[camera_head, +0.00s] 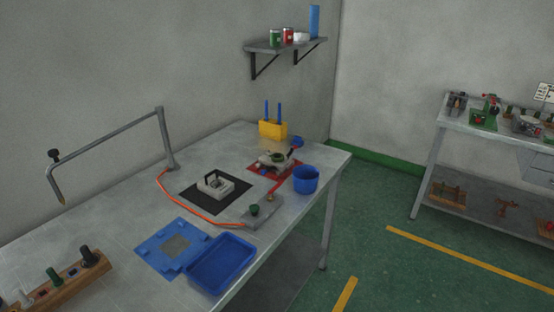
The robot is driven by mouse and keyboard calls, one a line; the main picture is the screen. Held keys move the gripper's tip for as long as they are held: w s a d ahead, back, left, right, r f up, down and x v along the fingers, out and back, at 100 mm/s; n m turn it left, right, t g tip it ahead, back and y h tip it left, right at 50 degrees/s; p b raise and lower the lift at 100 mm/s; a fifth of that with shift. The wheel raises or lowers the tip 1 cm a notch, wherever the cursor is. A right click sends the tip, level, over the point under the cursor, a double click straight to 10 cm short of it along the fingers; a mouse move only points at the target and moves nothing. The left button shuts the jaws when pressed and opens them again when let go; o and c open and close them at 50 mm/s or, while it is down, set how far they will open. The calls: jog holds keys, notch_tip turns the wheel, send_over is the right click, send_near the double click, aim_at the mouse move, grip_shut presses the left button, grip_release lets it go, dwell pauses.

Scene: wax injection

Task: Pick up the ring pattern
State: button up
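I cannot pick out the ring pattern with certainty. A small dark green round thing (277,156) sits on a pale metal device on the red mat (256,170), and it may be ring-shaped, but it is too small to tell. A pale block (214,184) with a dark upright loop or frame lies on the black mat (188,196), in the middle of the table. My gripper is not in view.
The grey table (120,222) holds a blue tray (222,262), a blue flat plate (160,254), a blue cup (306,180), a yellow holder (273,129) and a wooden rack (62,287). An orange hose (184,209) crosses it. A bent grey bar (110,134) overhangs the left side.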

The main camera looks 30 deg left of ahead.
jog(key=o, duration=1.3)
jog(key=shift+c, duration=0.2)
